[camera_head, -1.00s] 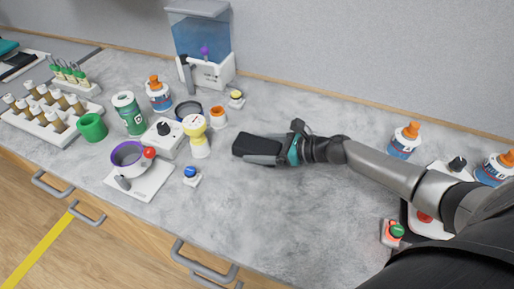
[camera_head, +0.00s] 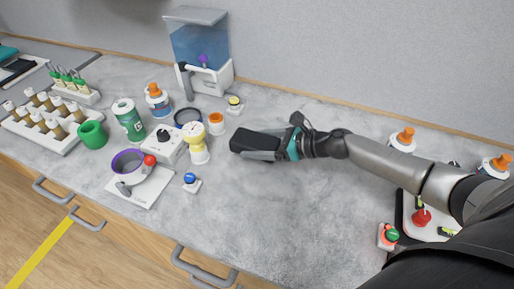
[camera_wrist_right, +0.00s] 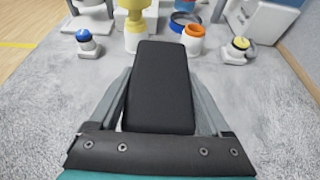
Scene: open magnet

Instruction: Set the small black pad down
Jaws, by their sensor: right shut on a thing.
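The small black pad (camera_head: 250,142) is a flat dark block with rounded corners. My right gripper (camera_head: 268,149) is shut on it, low over the grey worktop, just right of the yellow-and-white item. In the right wrist view the pad (camera_wrist_right: 160,88) lies between the two grey fingers of the gripper (camera_wrist_right: 160,100), its far end pointing away from the wrist. I cannot tell whether the pad's underside touches the worktop. My left gripper does not show.
Beyond the pad stand a yellow-and-white item (camera_head: 196,143), an orange-topped jar (camera_head: 216,124) and a blue-button box (camera_head: 191,182). A water tank (camera_head: 201,50) stands by the wall. The worktop (camera_head: 270,210) in front of the arm is clear.

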